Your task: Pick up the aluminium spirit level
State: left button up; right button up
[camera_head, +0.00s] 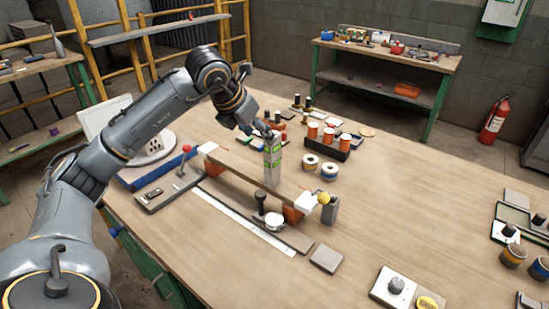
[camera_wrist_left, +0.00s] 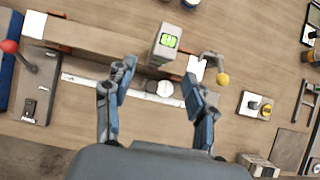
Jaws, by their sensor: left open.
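The aluminium spirit level (camera_head: 272,168) is a short silvery block with bright green vial windows. It stands upright at a raised brown plank (camera_head: 240,172) on the workbench; I cannot tell whether it rests on the plank or just behind it. In the left wrist view the spirit level (camera_wrist_left: 164,48) shows its green window beyond the fingertips. My left gripper (camera_head: 266,136) is at the level's top in the head view, partly blending with it. In the left wrist view the left gripper (camera_wrist_left: 159,76) has its two fingers wide apart with nothing held. My right gripper is not in view.
A long metal strip (camera_head: 240,220) and a dark-knobbed tool (camera_head: 262,204) lie in front of the plank. A yellow ball (camera_head: 323,198) stands at its right end. Several orange-topped spools (camera_head: 328,135) stand behind. The bench's middle right is clear.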

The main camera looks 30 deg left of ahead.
aim_at(272, 148)
pick_arm(q)
jog(key=x, duration=0.4)
jog(key=shift+r, duration=0.1)
jog(key=p+x, duration=0.2)
jog(key=x, duration=0.3)
jog(key=shift+w+d, duration=0.15)
jog(key=shift+w, duration=0.25)
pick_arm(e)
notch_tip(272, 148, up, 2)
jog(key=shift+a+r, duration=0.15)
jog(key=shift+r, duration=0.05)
pick_arm(q)
jog(key=shift+c, duration=0.2)
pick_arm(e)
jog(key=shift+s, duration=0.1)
pick_arm(q)
jog(key=shift+s, duration=0.1)
jog(key=c, duration=0.3)
grip_shut()
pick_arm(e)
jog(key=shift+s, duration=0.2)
